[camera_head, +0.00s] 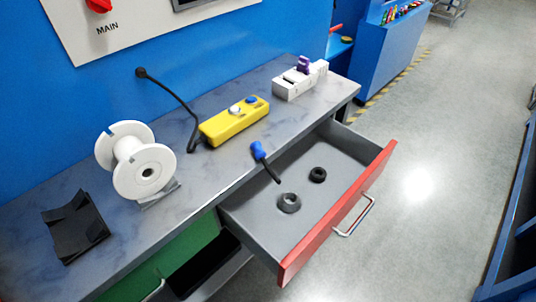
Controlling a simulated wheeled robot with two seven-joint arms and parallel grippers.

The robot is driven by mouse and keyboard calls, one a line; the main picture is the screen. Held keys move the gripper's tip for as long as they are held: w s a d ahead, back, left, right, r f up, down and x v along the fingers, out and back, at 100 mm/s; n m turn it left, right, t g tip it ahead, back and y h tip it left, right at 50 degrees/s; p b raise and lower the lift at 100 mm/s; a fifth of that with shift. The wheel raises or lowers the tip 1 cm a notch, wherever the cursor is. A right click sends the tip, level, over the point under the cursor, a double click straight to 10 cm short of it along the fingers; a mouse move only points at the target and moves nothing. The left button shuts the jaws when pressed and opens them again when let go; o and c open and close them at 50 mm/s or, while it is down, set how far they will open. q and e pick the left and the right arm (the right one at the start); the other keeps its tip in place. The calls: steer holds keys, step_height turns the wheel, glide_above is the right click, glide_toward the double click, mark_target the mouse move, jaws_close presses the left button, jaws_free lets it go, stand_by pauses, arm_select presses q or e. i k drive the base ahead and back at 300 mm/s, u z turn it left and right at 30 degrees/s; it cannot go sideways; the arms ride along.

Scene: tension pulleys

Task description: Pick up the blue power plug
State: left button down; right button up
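A small blue piece, which looks like the blue power plug (257,150), lies at the front edge of the grey marbled tabletop (228,155). A short black cord or stem runs from it over the edge toward the open drawer (245,215). I cannot tell from this view whether the stem touches the drawer. Neither of my grippers shows in the head view, and nothing is seen touching the blue piece.
A yellow box (233,122) with buttons and a black cable, a white spool (143,160), a black holder (75,227) and a white block (300,80) stand on the table. The red-fronted drawer (340,215) juts out, holding a grey ring (289,203) and black ring (318,175).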

mark_target(256, 146)
steer(key=u, duration=2.35)
steer(key=k, duration=1.7)
steer(key=z, duration=0.9)
steer(key=i, duration=1)
